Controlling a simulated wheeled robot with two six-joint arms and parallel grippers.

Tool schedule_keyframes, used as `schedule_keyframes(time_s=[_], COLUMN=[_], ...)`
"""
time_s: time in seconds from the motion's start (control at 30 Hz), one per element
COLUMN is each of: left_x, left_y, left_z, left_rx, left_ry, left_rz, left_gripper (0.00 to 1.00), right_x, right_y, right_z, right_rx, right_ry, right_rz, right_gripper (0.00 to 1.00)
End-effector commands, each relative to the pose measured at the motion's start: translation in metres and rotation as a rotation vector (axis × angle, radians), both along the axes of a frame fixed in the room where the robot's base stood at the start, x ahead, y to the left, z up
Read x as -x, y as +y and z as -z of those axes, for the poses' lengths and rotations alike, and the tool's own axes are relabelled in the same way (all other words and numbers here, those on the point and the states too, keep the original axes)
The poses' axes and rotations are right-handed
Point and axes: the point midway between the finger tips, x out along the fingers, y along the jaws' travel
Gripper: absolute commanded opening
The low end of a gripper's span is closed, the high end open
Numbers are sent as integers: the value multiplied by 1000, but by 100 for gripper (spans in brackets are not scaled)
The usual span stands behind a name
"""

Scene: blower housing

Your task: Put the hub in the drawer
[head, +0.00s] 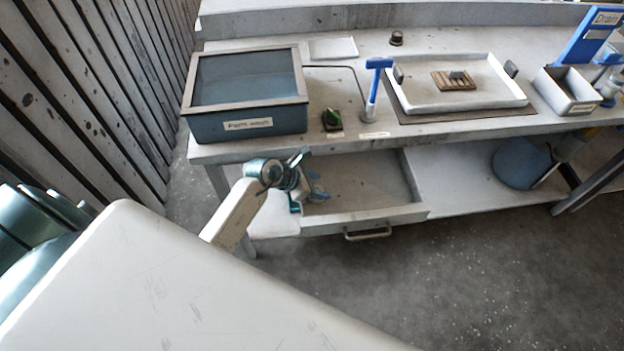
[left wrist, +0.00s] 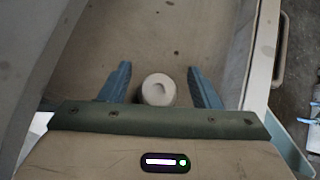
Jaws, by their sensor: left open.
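The drawer (head: 372,218) under the bench is pulled open, with a handle on its front. My left gripper (head: 314,191) is over the left part of the drawer. In the left wrist view my left gripper (left wrist: 158,76) is open, with its two blue fingers apart. A pale round piece, apparently the hub (left wrist: 158,90), sits between the fingers with clear gaps on both sides. It appears to be in or just above the drawer (left wrist: 190,35); I cannot tell whether it touches the floor. In the head view the hub is not distinguishable. My right gripper is not in view.
On the bench stand a lidded blue box (head: 250,122), a blue-handled upright tool (head: 373,90), a white tray (head: 455,105) with a slotted brown block, and a small bin (head: 568,95). A blue round object (head: 522,166) is under the bench at right. Floor in front is clear.

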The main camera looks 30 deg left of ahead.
Motion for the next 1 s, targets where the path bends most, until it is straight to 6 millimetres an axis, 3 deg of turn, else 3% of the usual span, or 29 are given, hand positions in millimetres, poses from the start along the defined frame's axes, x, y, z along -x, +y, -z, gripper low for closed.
schedule_keyframes(time_s=[0.13, 0.23, 0.6, 1.0], left_x=[0, 11, 51, 64], left_y=[0, 11, 46, 57], left_z=[-16, -22, -76, -95], left_rx=[-1, -6, -6, 1], left_ry=[0, -2, -2, 0], left_rz=[1, 1, 4, 1], left_gripper=[57, 57, 57, 57], right_x=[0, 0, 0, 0], right_y=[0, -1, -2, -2], right_z=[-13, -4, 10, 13], right_rx=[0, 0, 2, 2], right_ry=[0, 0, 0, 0], right_rz=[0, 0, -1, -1], right_gripper=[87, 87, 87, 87])
